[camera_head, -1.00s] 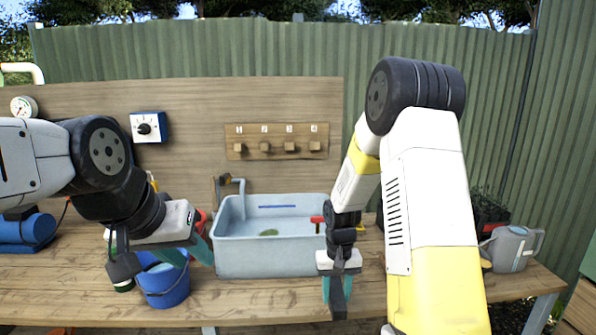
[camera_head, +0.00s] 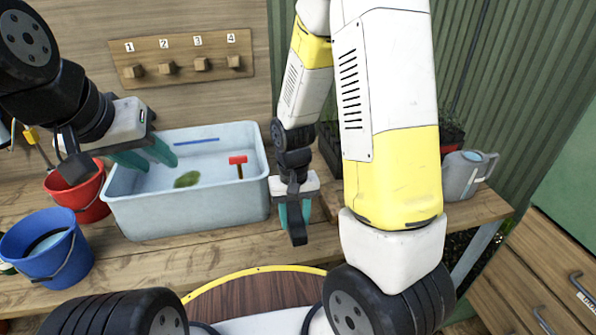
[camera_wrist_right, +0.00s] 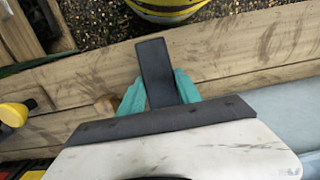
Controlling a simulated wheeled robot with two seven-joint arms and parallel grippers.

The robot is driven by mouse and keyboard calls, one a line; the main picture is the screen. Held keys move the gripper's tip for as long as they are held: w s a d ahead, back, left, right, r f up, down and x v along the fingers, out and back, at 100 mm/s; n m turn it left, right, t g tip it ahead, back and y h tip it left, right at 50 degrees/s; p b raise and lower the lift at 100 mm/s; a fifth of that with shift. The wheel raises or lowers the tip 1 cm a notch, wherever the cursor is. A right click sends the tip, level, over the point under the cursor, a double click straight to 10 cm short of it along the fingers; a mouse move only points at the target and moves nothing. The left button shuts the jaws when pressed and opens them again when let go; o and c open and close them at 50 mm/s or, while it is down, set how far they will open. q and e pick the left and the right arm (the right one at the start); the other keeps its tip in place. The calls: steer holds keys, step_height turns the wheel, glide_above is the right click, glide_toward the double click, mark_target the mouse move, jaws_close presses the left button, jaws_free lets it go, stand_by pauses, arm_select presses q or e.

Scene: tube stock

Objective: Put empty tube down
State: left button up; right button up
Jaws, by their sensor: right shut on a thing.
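My right gripper (camera_head: 293,215) points down just past the right end of the basin, above the bench. Its teal fingers also show in the right wrist view (camera_wrist_right: 158,92), on both sides of a dark bar of the gripper. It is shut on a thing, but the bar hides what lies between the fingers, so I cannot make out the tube. My left gripper (camera_head: 146,156) is over the left part of the basin, its teal fingers apart, with nothing visible between them.
The pale blue basin (camera_head: 190,213) holds water, a green clump (camera_head: 187,179) and a red-topped piece (camera_head: 238,160). Blue (camera_head: 50,262) and red (camera_head: 88,205) buckets stand left, a grey watering can (camera_head: 466,177) right. Bare bench wood lies in front of the basin.

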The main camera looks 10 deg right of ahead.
steer(key=w+d, duration=0.1)
steer(key=w, duration=0.3)
steer(key=w+d+f, duration=0.1)
steer(key=w+d, duration=0.1)
steer(key=w, duration=0.2)
steer(key=w+d, duration=0.2)
steer(key=w, duration=0.3)
steer(key=shift+w+f, duration=0.1)
steer(key=shift+f, duration=1.85)
steer(key=shift+f, duration=0.15)
steer(key=o, duration=1.3)
steer(key=s+r+t+y, duration=0.1)
steer(key=s+r, duration=0.3)
steer(key=r, duration=0.9)
steer(key=s+r+t, duration=0.2)
steer(key=s+r, duration=0.2)
steer(key=r, duration=0.9)
steer(key=s+r+t, duration=0.1)
steer(key=s+r, duration=0.1)
steer(key=s, duration=0.2)
steer(key=s+a+r+t, duration=0.1)
steer(key=s+r, duration=0.1)
steer(key=s, duration=0.3)
steer(key=s+r+t+y, duration=0.1)
steer(key=s+r, duration=0.1)
steer(key=s, duration=0.2)
steer(key=shift+s+a+r+t, duration=0.15)
steer(key=shift+s+r+t, duration=0.2)
steer(key=shift+t, duration=0.05)
